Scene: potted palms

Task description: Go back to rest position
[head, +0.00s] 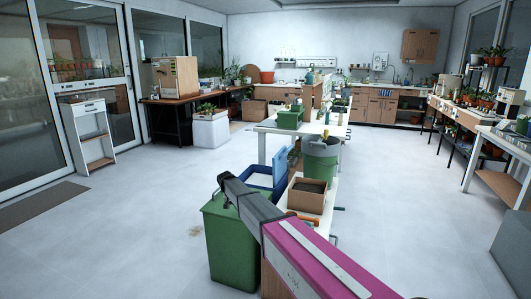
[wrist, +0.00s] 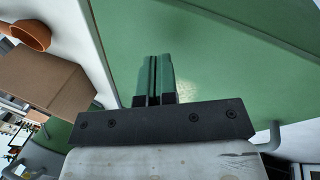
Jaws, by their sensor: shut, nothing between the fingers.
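My gripper (wrist: 156,60) shows in the wrist view with its two greenish fingers side by side, shut and empty. A broad green surface (wrist: 225,60) fills the view behind the fingers; I cannot tell how far it is from them. In the head view my magenta and grey arm reaches from the lower right toward the middle. Its dark end, with my gripper (head: 224,187), is above or in front of a green bin (head: 232,245). The fingers are too small there to make out.
A cardboard box with dark contents (head: 307,194), a blue crate (head: 258,178) and a grey-green bin (head: 321,158) stand close to my arm. A white table (head: 275,128) stands behind. The wrist view shows a terracotta pot (wrist: 32,35). The floor at left (head: 130,215) is clear.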

